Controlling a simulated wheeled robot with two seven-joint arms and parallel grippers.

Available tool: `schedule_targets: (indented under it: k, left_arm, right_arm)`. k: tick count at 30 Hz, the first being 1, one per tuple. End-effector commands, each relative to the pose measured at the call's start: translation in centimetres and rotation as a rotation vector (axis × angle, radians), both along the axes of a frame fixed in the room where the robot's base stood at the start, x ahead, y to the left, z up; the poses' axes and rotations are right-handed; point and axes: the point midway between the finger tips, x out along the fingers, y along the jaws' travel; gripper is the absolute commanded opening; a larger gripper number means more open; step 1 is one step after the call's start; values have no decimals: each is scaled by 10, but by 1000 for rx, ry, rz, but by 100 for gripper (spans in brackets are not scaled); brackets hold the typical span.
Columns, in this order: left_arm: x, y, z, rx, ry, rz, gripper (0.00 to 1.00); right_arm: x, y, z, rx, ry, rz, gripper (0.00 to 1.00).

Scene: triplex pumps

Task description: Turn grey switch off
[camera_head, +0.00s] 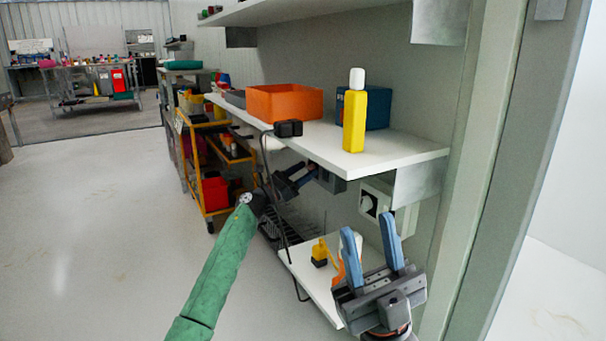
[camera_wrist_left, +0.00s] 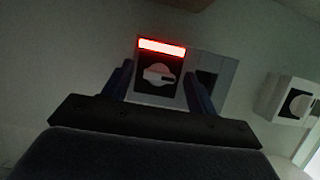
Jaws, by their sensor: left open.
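In the left wrist view, a grey switch box (camera_wrist_left: 177,97) on the wall carries a round pale knob (camera_wrist_left: 158,75) on a black plate, under a lit red strip (camera_wrist_left: 161,47). My left gripper (camera_wrist_left: 159,70) is open, with its blue fingers on either side of this switch in the picture. Contact cannot be told. In the head view, my left gripper (camera_head: 303,180) reaches under the white shelf, and the switch in front of it is mostly hidden. My right gripper (camera_head: 370,240) is open and empty at the lower right.
A second, pale switch box (camera_head: 385,203) hangs to the right, also in the left wrist view (camera_wrist_left: 286,98). Above is a shelf (camera_head: 405,150) with an orange bin (camera_head: 285,102) and yellow bottle (camera_head: 366,118). A lower shelf (camera_head: 318,287) holds a yellow object (camera_head: 320,252). A black cable (camera_head: 268,160) hangs near my left arm.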

Motion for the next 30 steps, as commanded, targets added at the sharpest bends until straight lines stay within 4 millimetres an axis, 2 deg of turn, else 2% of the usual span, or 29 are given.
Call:
schedule_targets:
  k: [7, 12, 14, 25, 28, 30]
  left_arm:
    - [0, 0, 0, 0, 0, 0, 56]
    - [0, 0, 0, 0, 0, 0, 23]
    - [0, 0, 0, 0, 0, 0, 13]
    - [0, 0, 1, -6, 10, 1, 14]
    - [0, 0, 2, -11, 19, 2, 14]
    - [0, 0, 2, -16, 28, 2, 14]
  right_arm:
    - [0, -1, -1, 0, 4, -2, 36]
    - [1, -1, -3, -6, 6, -3, 36]
    - [1, -1, -3, -7, 6, -4, 36]
    - [2, -2, -6, -19, 25, 2, 36]
    - [5, -3, -19, -42, 66, 6, 36]
    - [8, -5, -39, -77, 123, 6, 36]
